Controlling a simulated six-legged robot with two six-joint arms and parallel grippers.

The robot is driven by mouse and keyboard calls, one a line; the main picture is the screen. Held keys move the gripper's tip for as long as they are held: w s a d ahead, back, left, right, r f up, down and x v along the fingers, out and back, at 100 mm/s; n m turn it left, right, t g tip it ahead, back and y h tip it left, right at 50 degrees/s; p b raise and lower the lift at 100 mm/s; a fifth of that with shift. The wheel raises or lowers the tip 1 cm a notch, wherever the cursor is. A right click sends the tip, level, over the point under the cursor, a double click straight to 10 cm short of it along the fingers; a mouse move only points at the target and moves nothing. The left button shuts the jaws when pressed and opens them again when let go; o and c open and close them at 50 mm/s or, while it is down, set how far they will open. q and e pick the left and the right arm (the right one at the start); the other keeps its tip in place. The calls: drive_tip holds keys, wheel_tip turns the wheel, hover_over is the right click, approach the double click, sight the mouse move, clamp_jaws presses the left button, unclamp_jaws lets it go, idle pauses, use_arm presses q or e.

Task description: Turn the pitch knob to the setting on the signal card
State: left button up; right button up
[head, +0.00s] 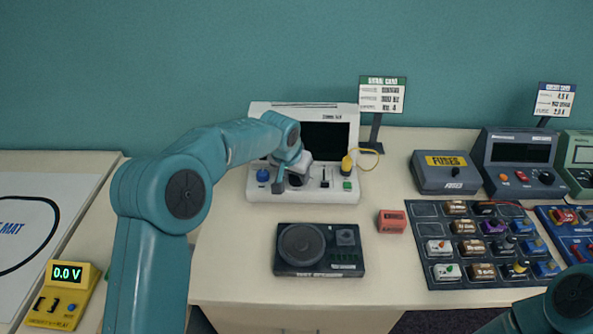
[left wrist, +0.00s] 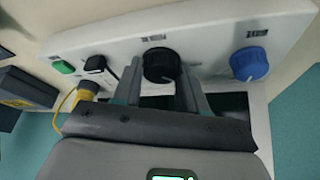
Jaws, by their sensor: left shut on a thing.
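The white signal console (head: 350,192) stands at the back of the table with a dark screen (head: 326,135). My left gripper (head: 287,180) is at the console's front panel. In the left wrist view its two fingers (left wrist: 160,85) are shut on the black pitch knob (left wrist: 160,64), one on each side. The knob's pointer cannot be made out. A blue knob (left wrist: 249,63) sits beside it, apart from the fingers. The signal card (head: 382,96) stands on a post behind the console's right side; its lines are too small to read surely. My right gripper is out of view.
A yellow plug with a cable (head: 347,164), a black slider (head: 324,178) and a green button (head: 347,186) are on the panel's right. A black speaker unit (head: 320,268) and a red block (head: 392,221) lie in front. A fuse box (head: 446,178) and a parts mat (head: 443,285) are right.

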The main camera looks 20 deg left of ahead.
use_arm(q)
drive_tip(key=shift+r+m+h+p, duration=0.1)
drive_tip(key=shift+m+h+p, duration=0.3)
drive_tip(key=shift+m, duration=0.7)
drive_tip(key=o, duration=1)
drive_tip(key=shift+s+a+r, duration=0.1)
drive_tip(key=shift+s, duration=0.1)
drive_tip(key=shift+w, duration=0.15)
drive_tip(key=shift+r, duration=0.35)
drive_tip(key=b+v, duration=0.1)
drive_tip(key=v, duration=1.4)
drive_tip(key=shift+a+r, duration=0.15)
drive_tip(key=shift+r, duration=0.1)
drive_tip(key=shift+s, duration=0.3)
